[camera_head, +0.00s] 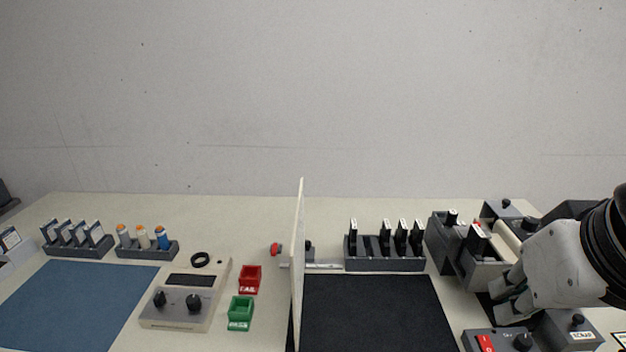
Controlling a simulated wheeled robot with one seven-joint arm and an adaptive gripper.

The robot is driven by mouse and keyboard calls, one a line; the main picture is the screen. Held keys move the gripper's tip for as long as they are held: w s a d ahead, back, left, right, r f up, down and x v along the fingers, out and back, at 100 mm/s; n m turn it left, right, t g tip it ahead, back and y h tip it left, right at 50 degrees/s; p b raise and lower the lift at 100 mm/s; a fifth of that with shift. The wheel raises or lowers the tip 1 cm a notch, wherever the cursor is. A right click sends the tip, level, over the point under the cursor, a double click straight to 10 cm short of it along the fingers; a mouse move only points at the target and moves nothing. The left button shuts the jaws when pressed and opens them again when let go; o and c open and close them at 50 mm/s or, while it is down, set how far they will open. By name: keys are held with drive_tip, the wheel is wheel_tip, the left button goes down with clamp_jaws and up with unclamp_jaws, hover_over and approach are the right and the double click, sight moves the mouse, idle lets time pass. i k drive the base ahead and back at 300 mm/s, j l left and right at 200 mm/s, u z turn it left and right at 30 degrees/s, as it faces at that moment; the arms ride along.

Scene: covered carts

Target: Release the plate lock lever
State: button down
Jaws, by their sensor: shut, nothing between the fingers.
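My gripper (497,298) reaches in from the right, its fingers pointing left and down beside a dark grey machine (466,262) with a pale roller (506,240). The fingers are shut and empty. The machine carries a red-marked part (476,235) and a black knob (451,217). I cannot tell which part is the plate lock lever. My gripper and wrist hide part of the machine's right side. Whether the fingertips touch anything is unclear.
A thin white panel (298,265) stands upright mid-table, left of a black mat (375,315). A rack (385,263) of black-handled items stands behind the mat. A control box with a red switch (485,343) is just below my gripper. A box with knobs (178,308) is at left.

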sight(276, 245)
drive_tip(key=i+j, duration=0.1)
drive_tip(key=j, duration=0.3)
drive_tip(key=i+j, duration=0.1)
drive_tip(key=j, duration=0.25)
drive_tip(key=i+j, duration=0.1)
drive_tip(key=j, duration=0.3)
drive_tip(key=i+j, duration=0.1)
drive_tip(key=j, duration=0.25)
drive_tip(key=u, duration=0.05)
